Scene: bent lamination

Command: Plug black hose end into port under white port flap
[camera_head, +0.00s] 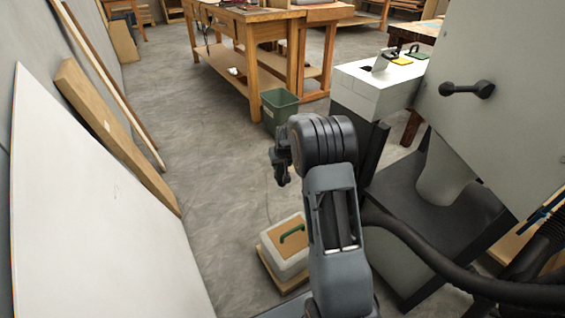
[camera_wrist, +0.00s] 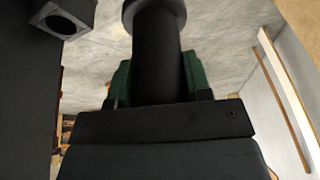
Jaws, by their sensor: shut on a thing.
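In the wrist view my gripper (camera_wrist: 157,85) has its dark green fingers closed on both sides of a thick black hose end (camera_wrist: 155,45), which points away from the camera. In the head view my arm hides most of the gripper and the hose end. The white port flap (camera_head: 380,63) stands raised on top of a white box (camera_head: 358,90) at the upper right, with a dark port opening (camera_head: 366,68) beside it. A yellow flap (camera_head: 401,61) and a green flap (camera_head: 417,54) lie farther back on the same top.
A grey machine (camera_head: 490,110) with a black handle stands at the right, by the white box. A green bin (camera_head: 279,108) and a wooden workbench (camera_head: 262,30) are behind. A case with a green handle (camera_head: 289,252) sits on the floor. White and wooden boards (camera_head: 75,210) lean left. The left-centre floor is clear.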

